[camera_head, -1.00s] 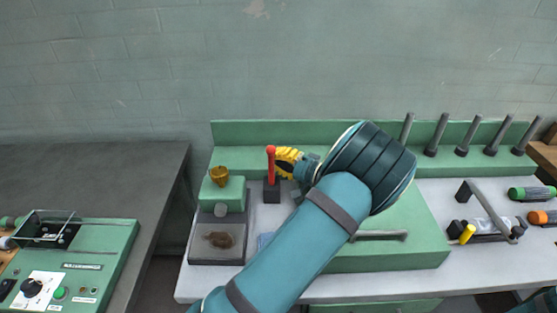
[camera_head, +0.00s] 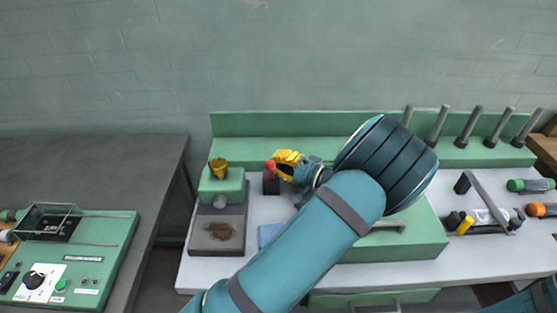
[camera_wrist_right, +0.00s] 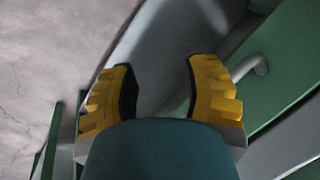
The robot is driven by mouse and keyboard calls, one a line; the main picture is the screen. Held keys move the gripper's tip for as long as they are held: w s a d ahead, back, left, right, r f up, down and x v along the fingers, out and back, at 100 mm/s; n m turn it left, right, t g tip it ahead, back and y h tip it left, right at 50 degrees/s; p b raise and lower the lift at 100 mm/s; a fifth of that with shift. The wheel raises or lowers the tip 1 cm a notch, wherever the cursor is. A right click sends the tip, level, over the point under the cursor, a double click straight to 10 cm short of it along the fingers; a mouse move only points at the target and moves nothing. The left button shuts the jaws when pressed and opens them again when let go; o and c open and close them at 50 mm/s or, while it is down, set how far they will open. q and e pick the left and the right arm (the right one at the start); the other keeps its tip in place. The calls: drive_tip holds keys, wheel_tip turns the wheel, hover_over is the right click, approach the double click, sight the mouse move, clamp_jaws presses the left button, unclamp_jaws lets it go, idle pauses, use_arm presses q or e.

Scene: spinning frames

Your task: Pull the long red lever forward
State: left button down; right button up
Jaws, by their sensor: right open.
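The red lever (camera_head: 270,166) stands in a dark base (camera_head: 271,187) on the white bench. It looks short in the head view, with its rounded top tilted toward me. My left gripper (camera_head: 285,165) has yellow fingers just right of the lever's top, very close to it; whether they touch or grip it I cannot tell. My right gripper (camera_wrist_right: 160,85) is open and empty in the right wrist view, with its two yellow fingers well apart.
A green block with a brass cup (camera_head: 218,168) and a grey tray (camera_head: 205,245) stand left of the lever. A green box with a grey handle (camera_head: 385,224) is under my left arm. Several grey posts (camera_head: 437,127) and loose tools (camera_head: 530,185) are at the right.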

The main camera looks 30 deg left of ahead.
use_arm(q)
drive_tip(key=shift+s+d+f, duration=0.15)
drive_tip(key=shift+s, duration=0.1)
drive_tip(key=d, duration=0.6)
drive_tip(key=shift+w+d, duration=0.25)
drive_tip(key=shift+d, duration=0.45)
drive_tip(key=shift+r, duration=0.2)
